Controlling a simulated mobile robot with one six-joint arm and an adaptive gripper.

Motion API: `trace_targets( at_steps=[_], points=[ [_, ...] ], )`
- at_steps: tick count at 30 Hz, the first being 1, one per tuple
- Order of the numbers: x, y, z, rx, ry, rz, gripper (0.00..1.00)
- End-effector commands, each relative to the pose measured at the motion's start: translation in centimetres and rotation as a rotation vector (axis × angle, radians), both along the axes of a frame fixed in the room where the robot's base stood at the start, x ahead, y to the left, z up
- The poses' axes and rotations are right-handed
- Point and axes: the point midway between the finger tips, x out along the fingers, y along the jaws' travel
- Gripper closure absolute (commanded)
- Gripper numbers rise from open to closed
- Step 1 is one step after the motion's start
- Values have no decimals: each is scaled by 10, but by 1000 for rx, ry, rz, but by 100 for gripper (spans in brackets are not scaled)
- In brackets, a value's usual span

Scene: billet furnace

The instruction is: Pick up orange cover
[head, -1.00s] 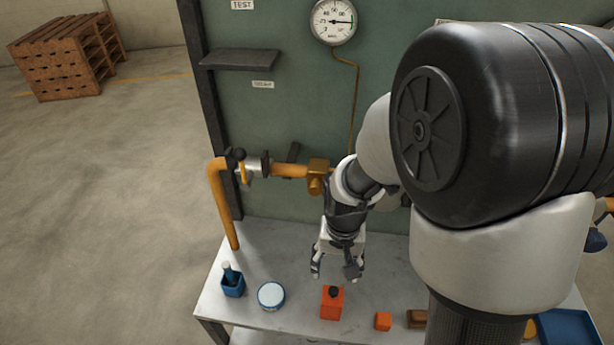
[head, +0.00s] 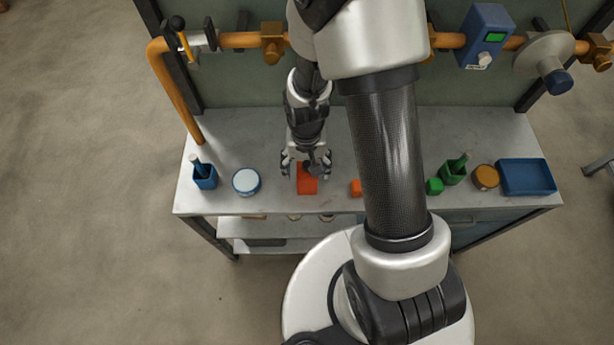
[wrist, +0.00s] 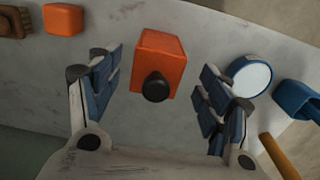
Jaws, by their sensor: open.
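The orange cover (head: 307,186) is a box-like orange piece on the grey table, partly hidden by my gripper in the head view. In the wrist view the orange cover (wrist: 158,58) shows a black round knob facing me. My gripper (head: 306,172) is above it at the table's front. In the wrist view my gripper (wrist: 160,95) is open, with one finger on each side of the cover's line. The cover lies between and a little beyond the fingertips, with a gap to each. Nothing is held.
A white-lidded round tin (head: 246,181) and a blue holder (head: 204,176) stand left of the cover. A small orange block (head: 356,188) sits to its right. Farther right are a green block (head: 434,186), a green holder (head: 454,173) and a blue tray (head: 526,177). An orange pipe (head: 174,90) runs behind.

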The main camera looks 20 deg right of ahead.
Motion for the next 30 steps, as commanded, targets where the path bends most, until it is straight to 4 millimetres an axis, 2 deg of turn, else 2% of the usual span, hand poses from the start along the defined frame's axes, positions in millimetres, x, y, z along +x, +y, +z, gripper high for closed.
trace_targets(
  at_steps=[12, 19, 30],
  points=[
    [6, -5, -51, 0, 2, 0, 28],
    [6, -5, -50, 0, 0, 0, 29],
    [6, -5, -50, 0, 1, 0, 54]
  ],
)
